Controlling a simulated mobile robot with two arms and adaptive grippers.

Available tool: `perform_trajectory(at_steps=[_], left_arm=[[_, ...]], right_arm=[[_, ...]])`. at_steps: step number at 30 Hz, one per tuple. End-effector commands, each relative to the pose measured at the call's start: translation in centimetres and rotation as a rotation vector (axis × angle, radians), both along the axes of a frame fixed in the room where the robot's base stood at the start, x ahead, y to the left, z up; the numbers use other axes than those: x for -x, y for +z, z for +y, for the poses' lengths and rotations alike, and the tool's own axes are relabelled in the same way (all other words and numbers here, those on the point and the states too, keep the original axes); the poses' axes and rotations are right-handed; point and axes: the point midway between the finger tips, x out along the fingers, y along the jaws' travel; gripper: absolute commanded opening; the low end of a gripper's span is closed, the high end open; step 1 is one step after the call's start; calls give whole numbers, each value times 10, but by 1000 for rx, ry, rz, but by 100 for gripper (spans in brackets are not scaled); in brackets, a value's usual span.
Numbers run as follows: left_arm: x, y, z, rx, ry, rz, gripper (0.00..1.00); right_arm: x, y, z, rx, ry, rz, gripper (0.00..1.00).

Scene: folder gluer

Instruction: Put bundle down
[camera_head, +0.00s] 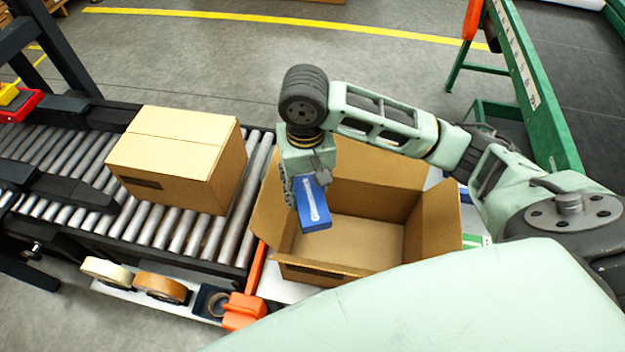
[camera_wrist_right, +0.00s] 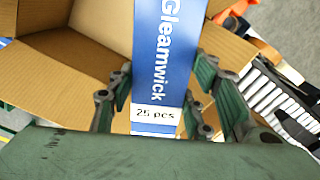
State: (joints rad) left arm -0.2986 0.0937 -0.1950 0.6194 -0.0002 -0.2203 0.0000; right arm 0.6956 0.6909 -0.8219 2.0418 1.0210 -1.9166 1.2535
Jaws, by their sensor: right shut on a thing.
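The bundle (camera_head: 313,205) is a blue packet with white lettering. In the right wrist view the bundle (camera_wrist_right: 163,62) reads "Gleamwick" and "25 pcs". My right gripper (camera_head: 305,185) is shut on it and holds it over the left part of an open cardboard box (camera_head: 375,190). In the right wrist view the green finger pads (camera_wrist_right: 170,105) sit on both sides of the bundle. The open box has its flaps spread, and the part of its floor that shows is bare. The bundle hides part of the box's left side. My left gripper is not in view.
A closed cardboard box (camera_head: 180,155) stands on the roller conveyor (camera_head: 70,150) to the left. Tape rolls (camera_head: 160,287) and an orange tool (camera_head: 243,311) lie at the front edge. A green frame (camera_head: 535,90) stands at the back right.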

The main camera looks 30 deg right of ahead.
Motion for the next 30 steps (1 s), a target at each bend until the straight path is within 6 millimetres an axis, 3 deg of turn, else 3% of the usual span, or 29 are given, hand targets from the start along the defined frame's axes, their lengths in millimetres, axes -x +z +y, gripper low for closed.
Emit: perform_trajectory(at_steps=[1,8,12,15,21,30], left_arm=[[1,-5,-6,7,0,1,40],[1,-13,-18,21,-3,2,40],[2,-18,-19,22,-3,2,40],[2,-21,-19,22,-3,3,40],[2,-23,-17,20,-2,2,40],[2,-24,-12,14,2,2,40]], right_arm=[[1,-25,-2,-1,-43,13,16],[5,-113,-31,2,-228,12,16],[22,-167,-61,5,-328,10,16],[36,-197,-82,4,-381,7,16],[58,-231,-112,4,-436,0,16],[64,-278,-119,2,-450,0,16]])
